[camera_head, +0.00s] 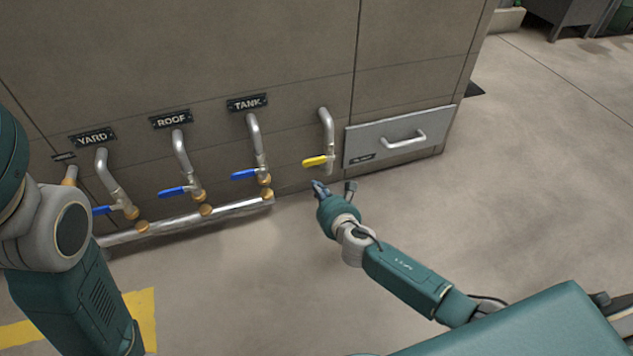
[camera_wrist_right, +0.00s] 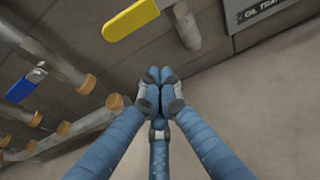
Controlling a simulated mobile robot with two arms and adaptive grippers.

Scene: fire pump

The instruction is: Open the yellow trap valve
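The yellow trap valve handle (camera_head: 314,161) sticks out to the left, roughly level, from a grey pipe (camera_head: 327,128) on the cabinet front. In the right wrist view the yellow handle (camera_wrist_right: 130,20) is at the top, left of its pipe. My right gripper (camera_head: 319,186) is just below the handle and apart from it in the picture. In the right wrist view its blue fingers (camera_wrist_right: 160,76) meet at their tips, with nothing seen between them. My left arm shows at the left edge, but its gripper is outside the view.
Blue-handled valves stand left of the yellow one, under the TANK (camera_head: 247,102), ROOF (camera_head: 171,119) and YARD (camera_head: 92,138) signs. A horizontal pipe (camera_head: 235,210) runs below them. A grey drawer (camera_head: 372,132) is to the right. The floor (camera_head: 530,190) at right is clear.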

